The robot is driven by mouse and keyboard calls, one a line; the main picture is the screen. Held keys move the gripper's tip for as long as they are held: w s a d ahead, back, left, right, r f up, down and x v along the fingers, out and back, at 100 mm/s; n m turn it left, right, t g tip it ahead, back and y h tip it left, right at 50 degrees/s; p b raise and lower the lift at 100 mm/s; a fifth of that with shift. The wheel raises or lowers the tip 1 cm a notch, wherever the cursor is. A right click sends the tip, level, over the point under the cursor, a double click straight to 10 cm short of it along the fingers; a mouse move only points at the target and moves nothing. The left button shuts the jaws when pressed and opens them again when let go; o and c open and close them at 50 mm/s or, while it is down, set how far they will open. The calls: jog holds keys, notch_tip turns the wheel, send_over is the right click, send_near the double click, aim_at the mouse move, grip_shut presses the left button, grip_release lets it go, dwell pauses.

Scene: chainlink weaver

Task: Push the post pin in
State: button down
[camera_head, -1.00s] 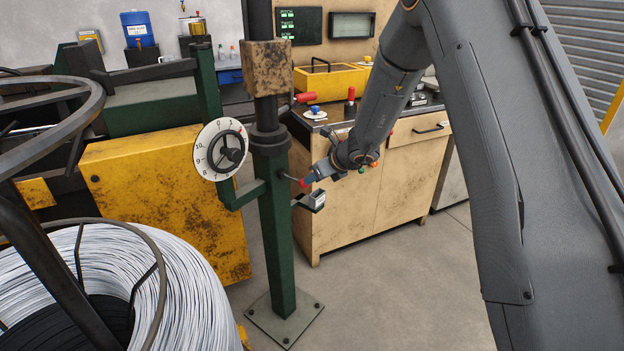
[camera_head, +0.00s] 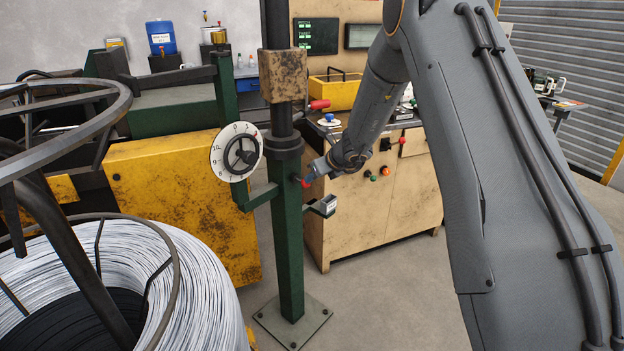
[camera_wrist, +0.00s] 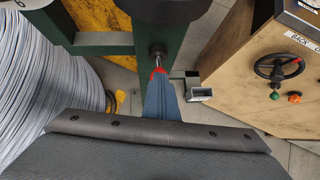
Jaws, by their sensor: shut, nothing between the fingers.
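The green post (camera_head: 288,240) stands upright on a square base plate. The post pin (camera_head: 297,179) sticks out of its right side at mid-height. In the wrist view the pin (camera_wrist: 157,51) shows as a dark round collar with a thin metal shaft, directly ahead of my fingertips. My gripper (camera_head: 306,183) is shut and empty, with its red tips pointing at the pin from the right. In the wrist view my gripper (camera_wrist: 157,73) is in line with the pin and at its outer end. I cannot tell whether they touch.
A small bracket with a grey box (camera_head: 324,206) juts from the post just below my gripper. A dial (camera_head: 236,155) is on the post's left. A wire coil (camera_head: 190,285) stands at front left. A wooden cabinet (camera_head: 350,230) with a handwheel (camera_wrist: 277,67) is behind.

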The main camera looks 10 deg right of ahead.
jog(key=v, duration=1.3)
jog(key=s+d+f+n+g+h, duration=0.1)
jog(key=s+f+n+g+h, duration=0.1)
jog(key=s+n, duration=1.3)
jog(key=s+f+n+g+h, duration=0.2)
jog(key=s+n+g, duration=0.3)
jog(key=s+n, duration=0.9)
jog(key=s+f, duration=0.1)
jog(key=s, duration=0.7)
jog(key=shift+d+n+h, duration=0.3)
jog(key=shift+d+n, duration=0.1)
jog(key=shift+s, duration=0.1)
